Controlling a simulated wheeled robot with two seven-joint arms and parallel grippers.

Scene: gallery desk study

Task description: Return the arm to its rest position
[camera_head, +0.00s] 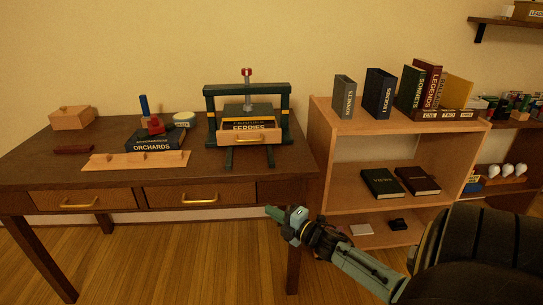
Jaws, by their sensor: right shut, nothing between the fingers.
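My right gripper (275,212) reaches in from the lower right on my right arm (365,270). It is shut and empty, pointing left. My left gripper is not in view.
On the desk stand a dark green press (285,120) with a box labelled FERRIES, an ORCHARDS book (155,146), a wooden board (135,161) and a wooden box (72,117). The shelf unit (325,150) holds books. Wooden floor (190,260) is clear below.

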